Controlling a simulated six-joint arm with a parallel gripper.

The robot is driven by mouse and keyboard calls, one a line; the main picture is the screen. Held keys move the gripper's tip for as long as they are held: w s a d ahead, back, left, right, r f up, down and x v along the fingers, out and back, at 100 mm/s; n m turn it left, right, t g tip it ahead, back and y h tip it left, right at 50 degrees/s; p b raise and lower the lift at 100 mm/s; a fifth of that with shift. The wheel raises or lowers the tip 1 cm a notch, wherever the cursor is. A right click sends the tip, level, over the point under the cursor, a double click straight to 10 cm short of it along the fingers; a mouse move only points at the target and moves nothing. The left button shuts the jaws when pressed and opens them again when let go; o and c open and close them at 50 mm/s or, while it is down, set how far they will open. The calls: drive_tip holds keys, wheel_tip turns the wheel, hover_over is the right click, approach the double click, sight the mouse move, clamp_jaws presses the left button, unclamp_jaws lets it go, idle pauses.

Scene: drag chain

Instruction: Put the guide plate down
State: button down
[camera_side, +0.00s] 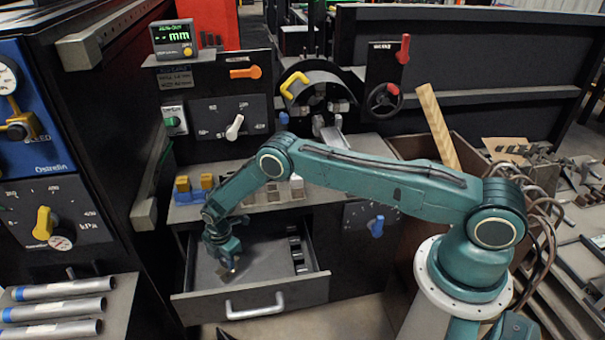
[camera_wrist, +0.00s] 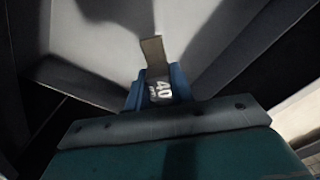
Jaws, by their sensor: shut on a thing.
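My gripper (camera_side: 227,262) points down inside the open drawer (camera_side: 258,296) in the side view, over its left part. It is shut on a small, flat, tan-grey guide plate (camera_side: 229,271). I cannot tell whether the blue piece belongs to the plate or to my gripper. Whether the plate touches the floor is also unclear. The fingertips are mostly hidden in the wrist view.
The drawer floor around the plate looks clear. Dark slotted parts (camera_side: 296,250) line the drawer's right side. The drawer front has a light handle (camera_side: 255,307). Blue blocks with yellow tops (camera_side: 190,187) stand on the bench above. Metal tubes (camera_side: 55,300) lie at lower left.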

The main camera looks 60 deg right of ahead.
drive_tip(key=shift+f, duration=1.9)
drive_tip(key=shift+f, duration=0.1)
drive_tip(key=c, duration=1.2)
unclamp_jaws()
drive_tip(key=shift+r, duration=6.1)
drive_tip(key=shift+r, duration=0.15)
